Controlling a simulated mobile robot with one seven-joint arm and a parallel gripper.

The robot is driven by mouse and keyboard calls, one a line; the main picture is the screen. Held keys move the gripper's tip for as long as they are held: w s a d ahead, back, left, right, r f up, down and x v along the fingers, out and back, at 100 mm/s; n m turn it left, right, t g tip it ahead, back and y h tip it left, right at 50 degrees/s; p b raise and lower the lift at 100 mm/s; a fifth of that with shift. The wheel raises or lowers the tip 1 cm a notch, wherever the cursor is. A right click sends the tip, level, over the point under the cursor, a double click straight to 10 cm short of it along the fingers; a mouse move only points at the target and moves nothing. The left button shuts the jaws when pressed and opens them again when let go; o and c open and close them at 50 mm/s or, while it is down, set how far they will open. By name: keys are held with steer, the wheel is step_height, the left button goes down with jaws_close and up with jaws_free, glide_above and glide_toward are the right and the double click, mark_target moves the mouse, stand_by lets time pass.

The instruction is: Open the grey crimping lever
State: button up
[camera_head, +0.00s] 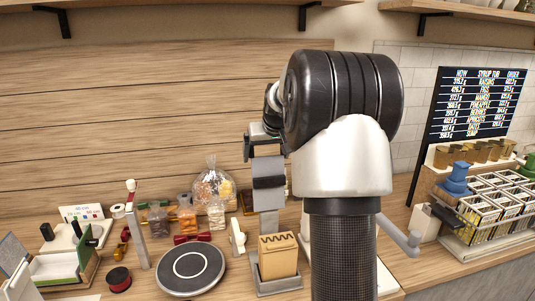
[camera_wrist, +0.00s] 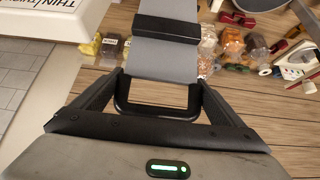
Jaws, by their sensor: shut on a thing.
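The grey crimping lever (camera_head: 268,167) stands nearly upright in the head view, with a black band across its middle, above a grey base tray (camera_head: 280,288). In the wrist view the lever (camera_wrist: 165,60) runs up from between my fingers, with a black loop (camera_wrist: 158,111) at its near end. My gripper (camera_wrist: 160,88) is shut on the lever, one black finger on each side. In the head view my gripper (camera_head: 263,135) is at the lever's top, partly hidden by my wrist. A brown paper bag (camera_head: 278,258) with a zigzag top stands in the base tray.
A round dark scale (camera_head: 190,268) and several filled bags (camera_head: 213,187) are left of the lever. An open green-lined box (camera_head: 55,266) is at far left. A wire rack of jars (camera_head: 495,208) and a black order board (camera_head: 475,103) are at right.

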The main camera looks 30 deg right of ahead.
steer(key=o, duration=1.2)
steer(key=shift+a+f, duration=0.2)
steer(key=shift+a, duration=0.1)
steer(key=shift+d+r, duration=0.1)
steer(key=shift+s+r, duration=0.1)
steer(key=shift+r, duration=0.1)
steer(key=b+v, duration=0.2)
steer(key=v, duration=1.5)
steer(key=shift+f, duration=0.1)
